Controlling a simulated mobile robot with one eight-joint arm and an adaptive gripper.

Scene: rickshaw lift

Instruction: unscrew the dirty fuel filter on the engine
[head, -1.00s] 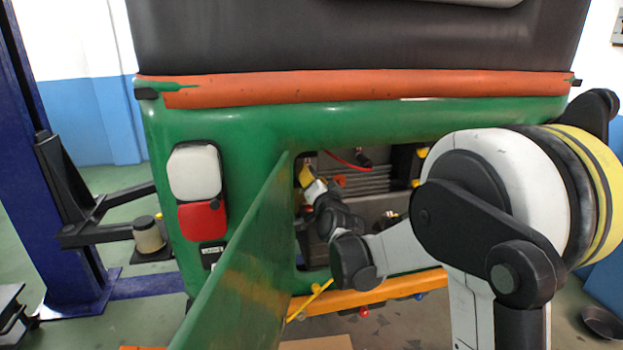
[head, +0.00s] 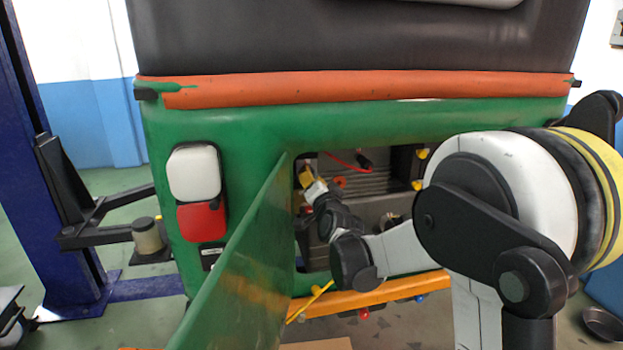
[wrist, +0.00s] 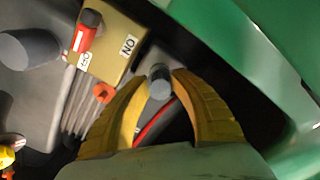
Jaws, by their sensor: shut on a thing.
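My gripper (wrist: 160,79) shows in the wrist view with its two curved yellow fingers shut on a small grey cylinder (wrist: 160,88). The cylinder's round end faces the camera between the fingertips. It appears to be the fuel filter, but I cannot tell whether it is dirty or how far it is threaded. In the head view my gripper (head: 306,178) reaches into the left part of the engine opening, and the filter cannot be made out there. The engine (head: 358,178) is partly visible behind my arm, with grey fins.
A tan box with a red switch and "NO" label (wrist: 115,45) sits close beside the fingers. A larger grey cylinder (wrist: 30,48) is farther left. An orange knob (wrist: 103,92) is near the left finger. The open green hatch door (head: 240,265) stands left of my arm.

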